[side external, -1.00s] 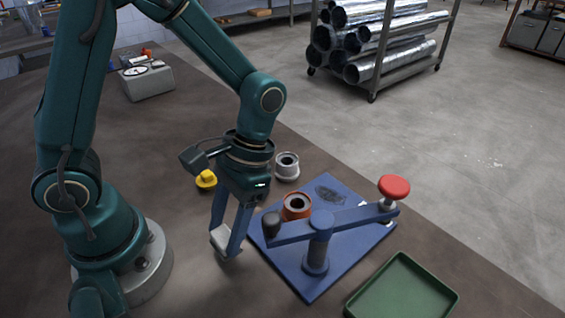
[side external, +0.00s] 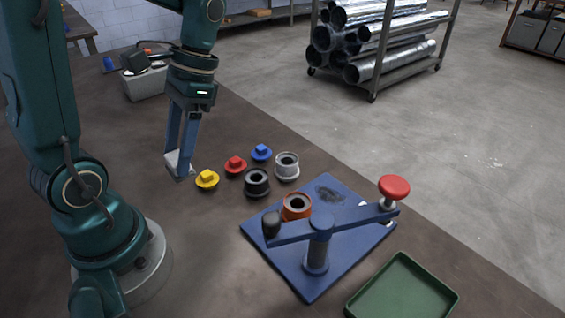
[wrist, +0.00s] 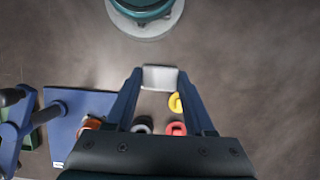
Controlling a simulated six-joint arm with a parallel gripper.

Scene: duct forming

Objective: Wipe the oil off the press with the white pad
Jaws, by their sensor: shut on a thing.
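My gripper (side external: 180,166) is shut on the white pad (side external: 176,163), left of the yellow piece in the side view. The pad also shows between my fingertips in the wrist view (wrist: 160,78). The pad looks held at or just above the table; I cannot tell which. The press (side external: 318,252) is a blue plate with a blue post, a lever arm and a red knob (side external: 394,187). A dark oil patch (side external: 329,195) lies on the plate's far part, behind an orange ring (side external: 296,206). My gripper is well to the left of the press, clear of it.
Yellow (side external: 207,179), red (side external: 235,165) and blue (side external: 261,152) pieces stand between my gripper and the press, with a black ring (side external: 257,182) and a grey ring (side external: 286,166). A green tray (side external: 404,292) is at the front right. A grey box (side external: 143,84) stands at the back left.

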